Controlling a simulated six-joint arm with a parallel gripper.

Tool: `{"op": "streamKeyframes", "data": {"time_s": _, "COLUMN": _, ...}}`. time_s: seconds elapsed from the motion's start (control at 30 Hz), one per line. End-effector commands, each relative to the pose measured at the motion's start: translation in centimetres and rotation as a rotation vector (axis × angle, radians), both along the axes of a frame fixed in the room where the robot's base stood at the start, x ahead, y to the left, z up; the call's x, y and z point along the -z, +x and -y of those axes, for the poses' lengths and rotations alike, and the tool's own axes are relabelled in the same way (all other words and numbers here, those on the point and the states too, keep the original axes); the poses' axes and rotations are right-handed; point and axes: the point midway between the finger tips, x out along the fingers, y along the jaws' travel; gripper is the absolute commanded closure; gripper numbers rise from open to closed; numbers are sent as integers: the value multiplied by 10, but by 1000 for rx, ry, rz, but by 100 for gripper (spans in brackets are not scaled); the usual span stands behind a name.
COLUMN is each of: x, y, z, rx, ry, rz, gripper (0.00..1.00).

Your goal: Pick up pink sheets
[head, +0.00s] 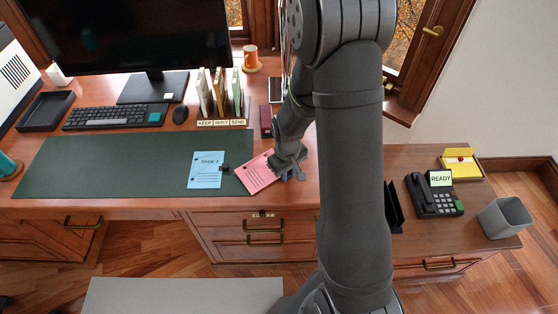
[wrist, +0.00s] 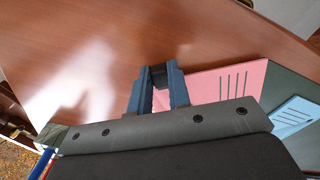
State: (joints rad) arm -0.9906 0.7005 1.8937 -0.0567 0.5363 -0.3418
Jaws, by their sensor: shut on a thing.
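The pink sheets (head: 257,172) lie at the right end of the green desk mat, tilted and partly over the bare wood. In the wrist view the pink sheets (wrist: 222,82) show dark printed lines, with their near part hidden by my wrist. My gripper (head: 280,165) is at their right edge. In the wrist view the blue fingers of my gripper (wrist: 159,82) are shut on a small black clip (wrist: 159,75) at the edge of the pink sheets. I cannot tell whether the sheets are lifted off the desk.
Blue sheets (head: 206,170) marked PAGE 2, with a black clip, lie just left on the green mat (head: 100,165). A file rack (head: 220,122) labelled KEEP, REPLY, SEND stands behind. A phone (head: 435,195) and a grey bin (head: 504,217) are at the right.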

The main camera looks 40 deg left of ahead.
Motion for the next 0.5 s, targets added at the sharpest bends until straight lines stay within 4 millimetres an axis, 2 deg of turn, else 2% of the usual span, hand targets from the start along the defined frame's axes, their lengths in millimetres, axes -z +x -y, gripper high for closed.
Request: {"op": "streamKeyframes", "data": {"time_s": 0.5, "x": 0, "y": -32, "z": 106, "rx": 4, "ry": -1, "rz": -1, "gripper": 100}}
